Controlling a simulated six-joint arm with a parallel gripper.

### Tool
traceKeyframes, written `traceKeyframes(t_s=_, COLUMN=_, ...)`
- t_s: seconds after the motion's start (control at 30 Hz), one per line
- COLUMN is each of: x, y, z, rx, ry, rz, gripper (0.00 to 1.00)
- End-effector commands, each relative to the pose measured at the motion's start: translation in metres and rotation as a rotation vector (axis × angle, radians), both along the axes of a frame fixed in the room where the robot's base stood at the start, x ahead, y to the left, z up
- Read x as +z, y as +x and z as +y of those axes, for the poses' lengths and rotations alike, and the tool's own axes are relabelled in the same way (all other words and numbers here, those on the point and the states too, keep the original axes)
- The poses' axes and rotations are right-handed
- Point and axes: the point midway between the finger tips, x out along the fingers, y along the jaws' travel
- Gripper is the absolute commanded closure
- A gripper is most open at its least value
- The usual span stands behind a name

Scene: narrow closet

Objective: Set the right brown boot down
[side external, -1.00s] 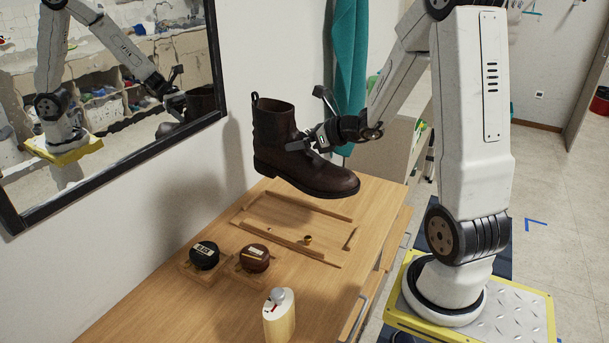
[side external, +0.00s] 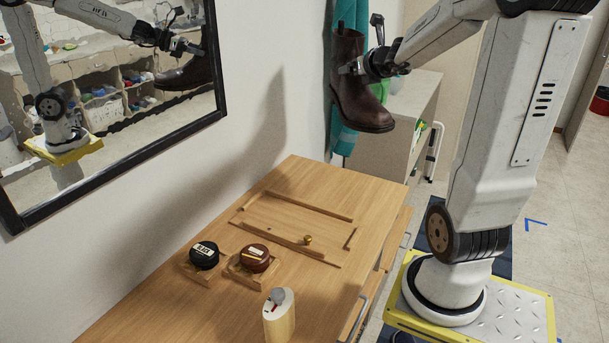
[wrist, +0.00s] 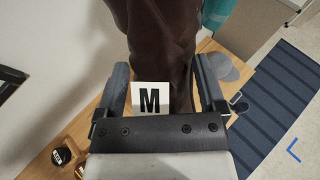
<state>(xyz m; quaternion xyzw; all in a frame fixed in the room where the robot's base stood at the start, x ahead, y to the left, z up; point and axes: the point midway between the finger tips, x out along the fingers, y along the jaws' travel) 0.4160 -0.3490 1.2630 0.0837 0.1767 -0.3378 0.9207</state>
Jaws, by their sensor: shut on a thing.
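The brown boot (side external: 358,95) hangs in the air, sole down with its toe tilted toward the lower right, beyond the far end of the wooden cabinet top in the side view. My gripper (side external: 360,67) is shut on the boot's ankle part. In the wrist view the boot's dark leather (wrist: 160,45) fills the space between the two fingers, and my gripper (wrist: 160,90) has a finger on each side of it. A white tag marked M (wrist: 150,98) shows in front of the leather. The boot's sole is hidden in the wrist view.
The wooden top (side external: 160,295) bears a low wooden frame (side external: 310,203) with a small brass knob, two round tins, black (side external: 204,255) and brown (side external: 255,258), and a cream bottle (side external: 279,317). A mirror (side external: 110,100) hangs left. A teal cloth (side external: 345,140) hangs behind the boot.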

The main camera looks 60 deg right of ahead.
Motion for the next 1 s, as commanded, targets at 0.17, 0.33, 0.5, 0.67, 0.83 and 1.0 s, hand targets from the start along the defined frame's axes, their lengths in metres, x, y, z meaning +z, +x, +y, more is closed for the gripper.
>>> traceKeyframes(t_s=0.17, x=0.003, y=0.0, z=-0.001, rx=-0.006, ry=-0.003, rz=-0.003, gripper=1.0)
traceKeyframes(t_s=0.33, x=-0.002, y=0.005, z=0.004, rx=0.016, ry=0.0, rz=-0.004, gripper=1.0)
traceKeyframes(t_s=0.5, x=-0.015, y=0.021, z=0.022, rx=0.083, ry=0.002, rz=-0.002, gripper=1.0)
traceKeyframes(t_s=0.67, x=-0.037, y=0.045, z=0.053, rx=0.202, ry=0.005, rz=0.0, gripper=1.0)
traceKeyframes(t_s=0.83, x=-0.065, y=0.071, z=0.099, rx=0.37, ry=0.007, rz=0.001, gripper=1.0)
traceKeyframes(t_s=1.0, x=-0.094, y=0.092, z=0.15, rx=0.557, ry=0.006, rz=0.003, gripper=1.0)
